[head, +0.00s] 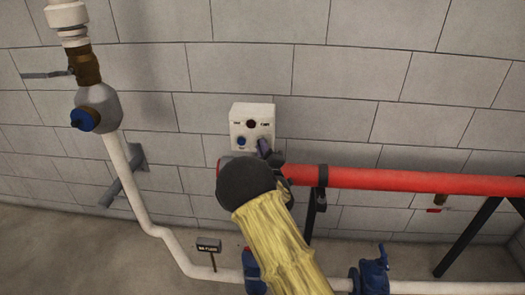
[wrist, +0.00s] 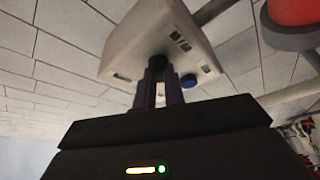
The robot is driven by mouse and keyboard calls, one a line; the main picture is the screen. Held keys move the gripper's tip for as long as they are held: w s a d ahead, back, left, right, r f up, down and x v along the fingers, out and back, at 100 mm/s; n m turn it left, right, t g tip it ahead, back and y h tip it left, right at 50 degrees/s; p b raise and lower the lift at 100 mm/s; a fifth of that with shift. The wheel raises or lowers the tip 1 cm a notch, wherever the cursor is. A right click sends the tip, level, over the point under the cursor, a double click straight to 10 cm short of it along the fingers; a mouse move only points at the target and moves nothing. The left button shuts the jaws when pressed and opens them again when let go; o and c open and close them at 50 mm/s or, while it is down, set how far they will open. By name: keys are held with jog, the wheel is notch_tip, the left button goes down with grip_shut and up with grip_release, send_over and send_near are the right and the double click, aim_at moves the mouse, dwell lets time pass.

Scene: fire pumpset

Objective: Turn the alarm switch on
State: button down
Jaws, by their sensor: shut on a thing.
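The alarm box (head: 251,111) is a small pale box on the block wall, just above the left end of the red pipe. Its face carries a dark round lamp (head: 251,124) and a blue button (head: 241,141). In the wrist view the box (wrist: 150,35) fills the upper middle, with the blue button (wrist: 188,81) at right. My gripper (wrist: 160,78) has its two purple fingers close together on a black switch knob (wrist: 157,62). In the head view my gripper (head: 264,147) reaches the box's lower right; the fingers hide the knob there.
A thick red pipe (head: 400,180) runs right from below the box, close beside my wrist. A white pipe (head: 130,180) with a grey valve body (head: 99,108) stands at left. A blue valve (head: 372,272) and small sign (head: 209,245) are low in front.

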jog(key=shift+d+r, duration=0.1)
jog(key=shift+r, duration=0.05)
jog(key=c, duration=1.5)
grip_release()
jog(key=shift+w, duration=0.15)
jog(key=shift+f, duration=0.2)
jog(key=b+v, duration=0.4)
jog(key=v, duration=1.3)
jog(key=shift+s, duration=0.2)
jog(key=shift+d+r, duration=0.1)
jog(key=shift+d, duration=0.05)
